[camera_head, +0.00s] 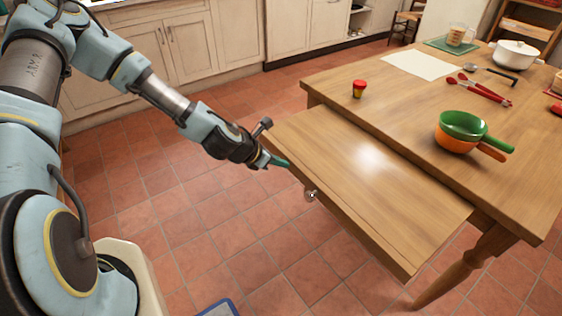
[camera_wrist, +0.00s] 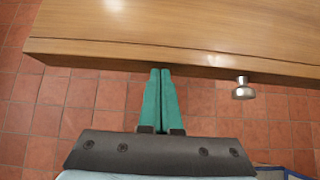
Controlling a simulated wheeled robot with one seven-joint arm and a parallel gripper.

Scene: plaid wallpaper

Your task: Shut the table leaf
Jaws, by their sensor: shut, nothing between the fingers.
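The table leaf (camera_head: 372,190) is a flat wooden board that sticks out from under the near left side of the wooden table (camera_head: 415,112). A round metal knob (camera_head: 310,194) is on its front edge. In the wrist view the leaf (camera_wrist: 190,22) crosses the top, with the knob (camera_wrist: 243,88) right of the fingers. My gripper (camera_head: 284,163) is shut and empty, its green fingertips at the leaf's front edge, left of the knob. In the wrist view the fingertips (camera_wrist: 160,72) meet or nearly meet that edge; whether they touch I cannot tell.
On the tabletop are a small red-and-yellow cup (camera_head: 359,89), stacked green and orange pans (camera_head: 462,130), red tongs (camera_head: 484,90), a paper sheet (camera_head: 418,65) and a white pot (camera_head: 515,54). The leaf's top is bare. Tiled floor (camera_head: 225,240) lies open in front.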

